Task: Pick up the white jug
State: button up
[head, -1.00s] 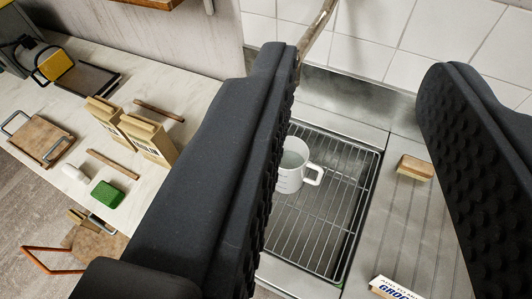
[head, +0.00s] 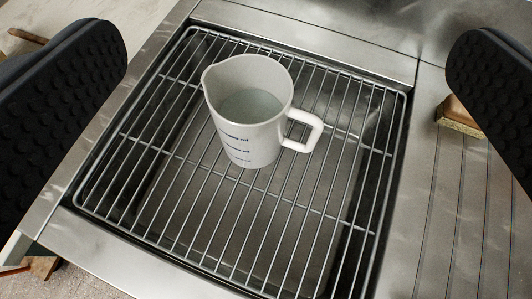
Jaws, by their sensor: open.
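The white jug (head: 246,146) stands upright on a wire rack (head: 180,226) set over the sink basin. It has dark measuring marks on its front, a spout at the upper left and a handle on its right side. Its inside looks greyish, perhaps holding some liquid; I cannot tell for sure. My gripper (head: 290,95) is open, with one dark padded finger at the left edge and the other at the right edge of the head view. The jug shows between the fingers, well apart from both.
A wood-and-sponge block or brush (head: 461,118) lies on the ridged steel drainboard (head: 450,215), partly behind the right finger. The steel sink rim (head: 120,262) surrounds the rack. The rack around the jug is clear. A brown stick (head: 27,36) lies on the pale counter at the upper left.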

jog(key=y, duration=0.1)
send_near(252, 123)
jog(key=w, duration=0.2)
jog(key=shift+g, duration=0.3)
jog(key=b+x, duration=0.2)
jog(key=x, duration=0.6)
jog(key=shift+a+r+b+x, duration=0.1)
jog(key=shift+b+x, duration=0.3)
jog(key=shift+x, duration=0.9)
jog(key=shift+a+r+b+x, duration=0.15)
jog(key=shift+b+x, duration=0.2)
jog(key=shift+x, duration=1)
jog(key=shift+w, duration=0.1)
jog(key=shift+c, duration=0.3)
jog(key=c, duration=1.9)
jog(key=shift+r, duration=0.1)
